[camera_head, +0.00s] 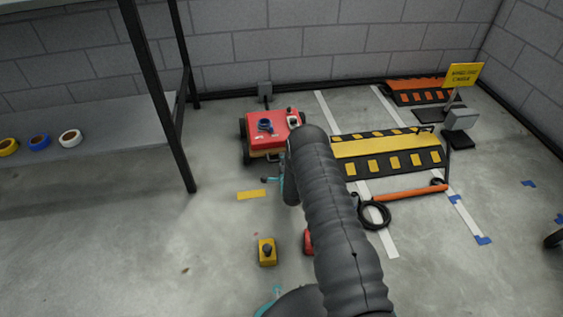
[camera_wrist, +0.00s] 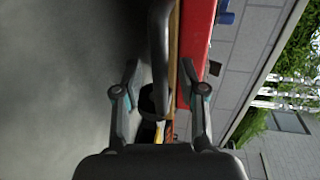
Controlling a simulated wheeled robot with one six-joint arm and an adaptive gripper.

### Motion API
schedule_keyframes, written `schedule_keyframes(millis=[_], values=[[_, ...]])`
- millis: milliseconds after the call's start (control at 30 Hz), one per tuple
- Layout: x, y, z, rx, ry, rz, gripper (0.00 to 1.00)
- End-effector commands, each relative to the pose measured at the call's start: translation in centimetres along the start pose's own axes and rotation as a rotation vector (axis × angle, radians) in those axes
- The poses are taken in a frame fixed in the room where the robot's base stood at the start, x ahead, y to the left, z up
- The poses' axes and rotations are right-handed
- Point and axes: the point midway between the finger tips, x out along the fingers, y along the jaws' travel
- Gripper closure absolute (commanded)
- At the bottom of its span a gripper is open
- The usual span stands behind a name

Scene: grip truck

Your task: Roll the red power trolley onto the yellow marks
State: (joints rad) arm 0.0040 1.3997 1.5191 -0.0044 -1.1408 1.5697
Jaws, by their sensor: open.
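The red trolley (camera_head: 262,134) stands on dark wheels near the back wall, with a blue item and a small pale item on top. In the wrist view its red side (camera_wrist: 198,35) shows at the upper right, with a dark bar (camera_wrist: 160,45) beside it. My gripper (camera_wrist: 160,92) is open, one finger on each side of the line of that bar. I cannot tell whether the fingers touch it. In the head view my arm hides most of the gripper and the trolley's right front. A yellow mark (camera_head: 251,195) lies flat on the floor in front of the trolley.
A dark-legged shelf (camera_head: 110,122) stands at left with tape rolls. A yellow box (camera_head: 267,253) sits on the floor in front. Floor at front left is clear.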

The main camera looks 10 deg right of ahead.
Motion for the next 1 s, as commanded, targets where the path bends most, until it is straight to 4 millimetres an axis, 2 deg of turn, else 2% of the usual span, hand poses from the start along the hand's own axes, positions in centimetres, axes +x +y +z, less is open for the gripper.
schedule_keyframes(millis=[167,433,467,600,867,1000], values=[[1.0,0.1,0.0,0.0,0.0,0.0,0.59],[1.1,0.0,0.0,0.0,0.0,0.0,0.59],[1.1,0.0,0.0,0.0,0.0,0.0,0.64],[1.1,0.0,0.0,0.0,0.0,0.0,0.99],[1.0,0.0,-0.1,0.0,0.001,0.001,1.0],[-0.4,0.3,-1.8,0.004,0.022,0.004,1.0]])
